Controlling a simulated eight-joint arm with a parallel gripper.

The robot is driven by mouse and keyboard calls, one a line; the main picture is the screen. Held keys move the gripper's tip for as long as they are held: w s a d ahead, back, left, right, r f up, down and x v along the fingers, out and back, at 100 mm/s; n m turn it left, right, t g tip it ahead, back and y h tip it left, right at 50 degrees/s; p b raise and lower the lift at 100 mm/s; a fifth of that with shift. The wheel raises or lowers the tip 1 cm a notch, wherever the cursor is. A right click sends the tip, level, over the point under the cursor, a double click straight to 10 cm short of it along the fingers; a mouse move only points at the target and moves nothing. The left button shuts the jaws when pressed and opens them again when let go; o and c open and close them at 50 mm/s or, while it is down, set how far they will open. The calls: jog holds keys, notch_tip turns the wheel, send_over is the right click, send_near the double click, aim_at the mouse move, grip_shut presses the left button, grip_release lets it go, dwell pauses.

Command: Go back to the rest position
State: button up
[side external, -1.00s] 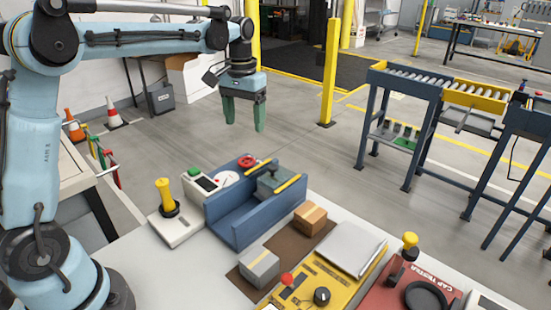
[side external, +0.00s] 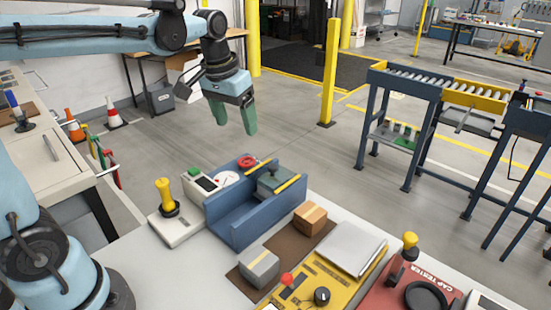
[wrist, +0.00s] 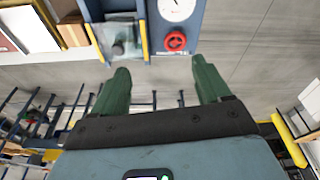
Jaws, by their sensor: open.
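My gripper (side external: 234,118) has green fingers set apart, with nothing between them. In the side external view it hangs tilted in the air above and behind the blue dock fixture (side external: 236,224), clear of it. In the wrist view my gripper (wrist: 158,75) shows its two green fingers apart, with grey floor between and beyond them. A red round knob (wrist: 175,41) and a white dial (wrist: 176,8) of the fixture show at the top of the wrist view.
The bench holds a yellow-handled lever (side external: 166,198), a brown box (side external: 310,218), a grey box (side external: 259,266), a yellow control panel (side external: 305,292) and a red cap tester (side external: 385,290). A yellow post (side external: 331,75) and roller conveyor (side external: 440,88) stand beyond. Floor behind the bench is open.

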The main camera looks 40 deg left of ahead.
jog(key=s+d+f+m+t, duration=0.1)
jog(key=s+d+f+t, duration=0.1)
jog(key=s, duration=0.3)
jog(key=s+d+f+m+t, duration=0.1)
jog(key=s+d+f+t, duration=0.1)
jog(key=s, duration=0.3)
jog(key=shift+s+d+f+t, duration=0.3)
jog(key=shift+s+f, duration=0.1)
jog(key=shift+f, duration=0.35)
notch_tip(320, 180, up, 4)
jog(key=n+g, duration=0.3)
jog(key=g, duration=0.4)
send_over(246, 160)
notch_tip(246, 160, down, 12)
jog(key=shift+d+f, duration=0.1)
